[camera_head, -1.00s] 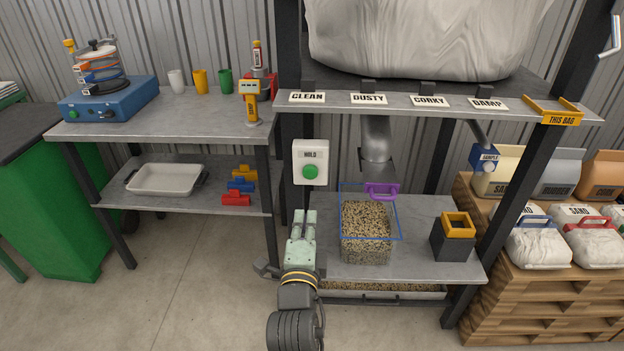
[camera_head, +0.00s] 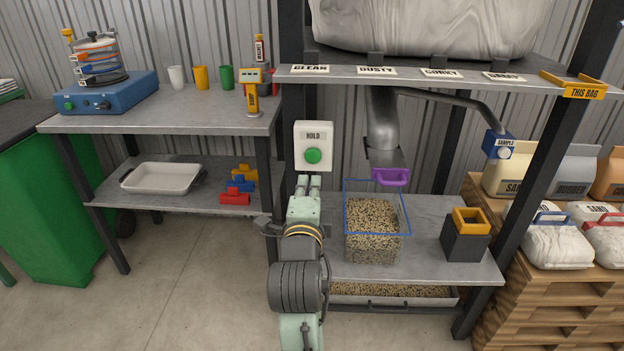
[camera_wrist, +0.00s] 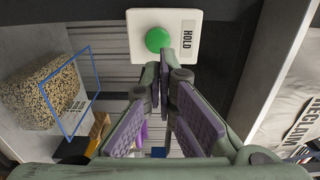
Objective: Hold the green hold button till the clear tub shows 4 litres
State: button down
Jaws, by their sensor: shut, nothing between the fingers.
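The green hold button (camera_head: 313,156) is on a white box marked HOLD (camera_head: 313,135), fixed to the dark post. In the wrist view the button (camera_wrist: 158,40) is at the top centre. My gripper (camera_head: 308,183) is shut and empty, its tips just below the button. In the wrist view my gripper's tips (camera_wrist: 165,70) are close under the button; I cannot tell whether they touch. The clear tub (camera_head: 376,247) with a blue rim stands on the lower shelf, filled with speckled grain to below its rim. It also shows in the wrist view (camera_wrist: 83,85), with marks too small to read.
A grey spout (camera_head: 382,125) with a purple handle (camera_head: 391,177) hangs over the tub. A dark box with a yellow top (camera_head: 465,240) stands right of it. A grain-filled tray (camera_head: 395,294) lies underneath. The side bench (camera_head: 165,110) is at left.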

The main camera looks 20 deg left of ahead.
aim_at(314, 156)
jog(key=p+x, duration=0.3)
jog(key=x, duration=0.5)
jog(key=shift+w, duration=0.2)
jog(key=shift+w+a, duration=0.15)
jog(key=shift+w, duration=0.2)
jog(key=shift+x, duration=0.9)
jog(key=shift+r, duration=0.25)
jog(key=shift+w+f, duration=0.15)
dwell(1.8)
